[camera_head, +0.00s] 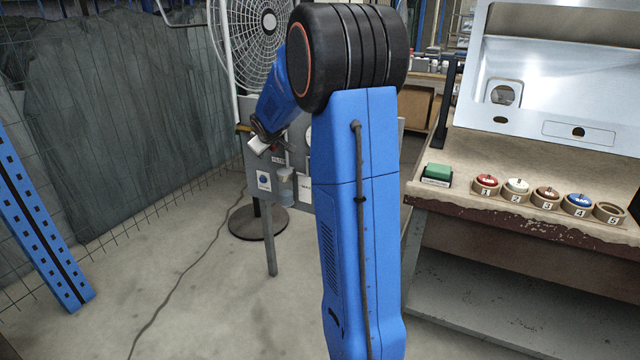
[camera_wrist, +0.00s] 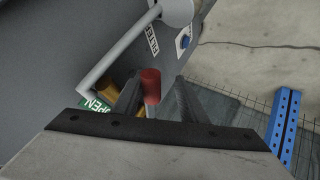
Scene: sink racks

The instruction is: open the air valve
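The valve handle appears as a red-tipped lever (camera_wrist: 151,84) on the grey panel in the wrist view. The valve cannot be made out there.
A pale bent pipe (camera_wrist: 122,48) runs close beside my gripper. The panel has a FILTER label (camera_wrist: 153,40) and a blue round sign (camera_wrist: 184,42). A fan (camera_head: 250,40) stands behind. A bench (camera_head: 470,200) with numbered caps is right. A cable (camera_head: 188,262) crosses open floor.

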